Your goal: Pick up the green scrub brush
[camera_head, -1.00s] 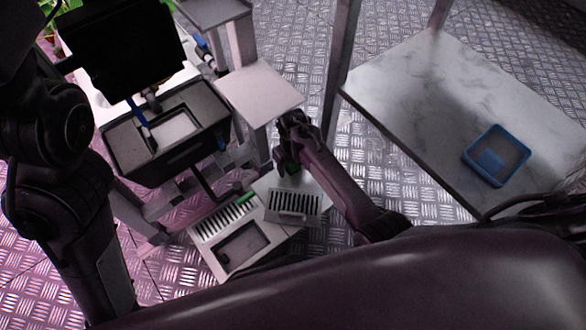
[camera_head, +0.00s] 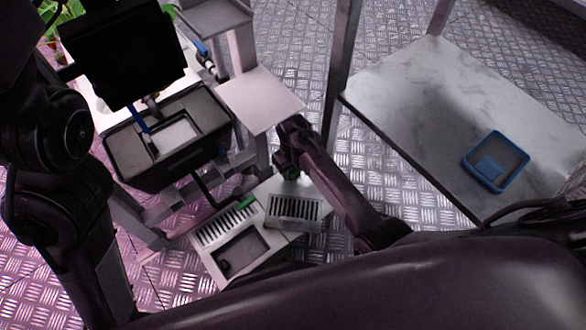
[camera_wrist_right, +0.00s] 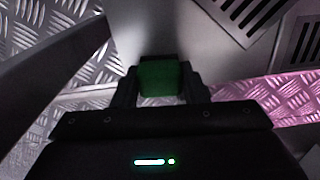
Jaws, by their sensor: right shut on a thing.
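My right gripper (camera_head: 287,165) is low, beside the white slotted units, and shows best in the wrist view (camera_wrist_right: 160,85). There its two fingers are closed on the sides of a green block-like thing (camera_wrist_right: 159,78), which I take to be the green scrub brush. In the head view only a small green patch of it (camera_head: 291,173) shows at the gripper; the rest is hidden by the gripper. My left arm comes in at the left, but its gripper is not visible.
A white slotted rack (camera_head: 207,253) with a small green piece (camera_head: 247,202) sits beside a second slotted unit (camera_head: 297,222). A dark bin (camera_head: 165,170) stands at left. A marble-look table (camera_head: 420,110) at right holds a blue tray (camera_head: 497,160). A pale shelf (camera_head: 260,98) lies above my right gripper.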

